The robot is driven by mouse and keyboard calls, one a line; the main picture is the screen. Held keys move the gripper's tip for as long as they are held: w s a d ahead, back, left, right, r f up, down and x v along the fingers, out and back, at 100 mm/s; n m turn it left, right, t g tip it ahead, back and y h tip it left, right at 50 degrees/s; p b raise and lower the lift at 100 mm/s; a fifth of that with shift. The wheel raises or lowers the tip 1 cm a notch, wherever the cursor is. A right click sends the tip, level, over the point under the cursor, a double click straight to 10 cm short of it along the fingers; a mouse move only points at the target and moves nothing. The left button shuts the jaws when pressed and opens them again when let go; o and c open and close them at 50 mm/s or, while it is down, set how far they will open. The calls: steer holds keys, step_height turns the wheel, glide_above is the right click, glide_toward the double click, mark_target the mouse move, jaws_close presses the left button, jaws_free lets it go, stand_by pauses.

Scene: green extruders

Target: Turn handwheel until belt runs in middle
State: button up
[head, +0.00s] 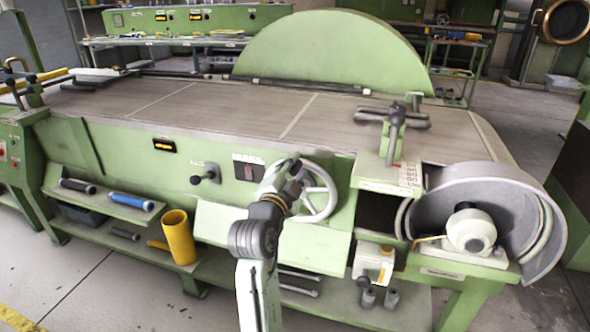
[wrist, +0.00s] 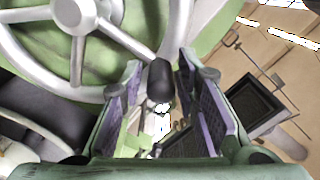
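The handwheel (head: 327,207) is a pale grey spoked wheel on the front of the green machine. It fills the upper left of the wrist view (wrist: 76,50). Its black handle knob (wrist: 160,78) stands between the purple-padded fingers of my gripper (wrist: 158,88). The fingers are apart, with a visible gap on each side of the knob. In the head view my gripper (head: 297,168) is at the wheel's left side and hides part of it. The wide grey-brown belt (head: 215,108) lies along the machine's top, with pale lines across it.
A black lever (head: 207,174) and a small display (head: 164,145) are on the panel left of the wheel. A yellow cylinder (head: 178,237) stands on the low shelf. A large grey guard (head: 500,200) with a motor is at the right. Floor is free at front left.

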mark_target(328, 180)
steer(key=shift+r, duration=0.1)
jaws_close()
steer(key=shift+d+r, duration=0.1)
steer(key=shift+d, duration=0.2)
stand_by(0.5)
steer(key=shift+s+d+m+b, duration=0.1)
steer(key=shift+d+m+b, duration=0.05)
steer(key=shift+m+b, duration=0.2)
steer(key=shift+d+b, duration=0.15)
steer(key=shift+b, duration=0.15)
steer(key=d+m+b, duration=0.1)
steer(key=b, duration=0.1)
steer(key=d+f+m+b, duration=0.1)
steer(key=m+b, duration=0.1)
steer(key=s+d+m+b, duration=0.1)
steer(key=m, duration=0.1)
steer(key=shift+s+d+f+b, duration=0.1)
steer(key=shift+d+f+b, duration=0.15)
steer(key=shift+b, duration=0.15)
steer(key=m+b, duration=0.1)
steer(key=d+f+m+b, duration=0.1)
steer(key=m+b, duration=0.1)
steer(key=d+f+m+b, duration=0.1)
steer(key=shift+s+d+m+b, duration=0.25)
steer(key=shift+s+b, duration=0.15)
